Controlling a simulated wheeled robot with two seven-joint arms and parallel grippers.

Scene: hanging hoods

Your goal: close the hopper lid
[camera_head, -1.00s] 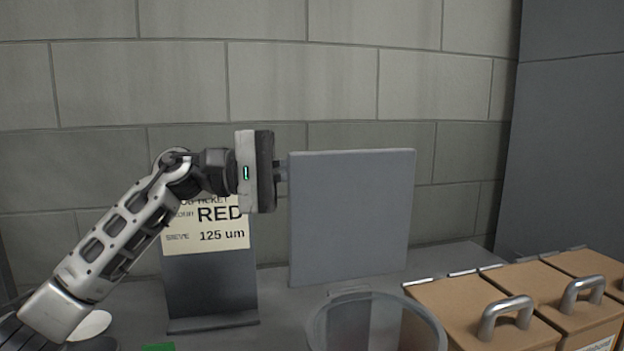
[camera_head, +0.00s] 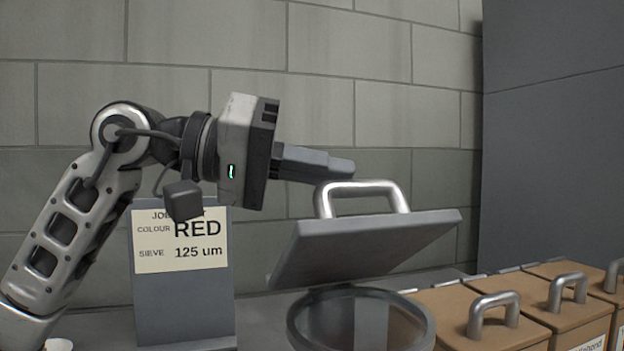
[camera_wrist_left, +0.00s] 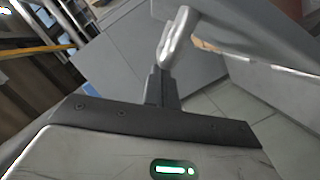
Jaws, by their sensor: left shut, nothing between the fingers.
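The grey hopper lid (camera_head: 365,245) is tilted partway down above the round hopper opening (camera_head: 300,322), with a gap between lid and rim. Its metal handle (camera_head: 400,195) stands on its upper face. My left gripper (camera_head: 345,168) is shut and empty, with its fingertips right at the left end of the handle; I cannot tell whether they touch. In the left wrist view the shut fingers (camera_wrist_left: 161,88) reach toward the handle (camera_wrist_left: 176,36), with the lid (camera_wrist_left: 250,28) beyond. My right gripper is not in view.
A job ticket (camera_head: 180,238) reading RED, 125 um is on a grey stand (camera_head: 185,305) behind my left arm. Several tan lidded bins (camera_head: 455,325) with metal handles stand at the right. A block wall is behind, and a dark grey panel (camera_head: 550,150) is at right.

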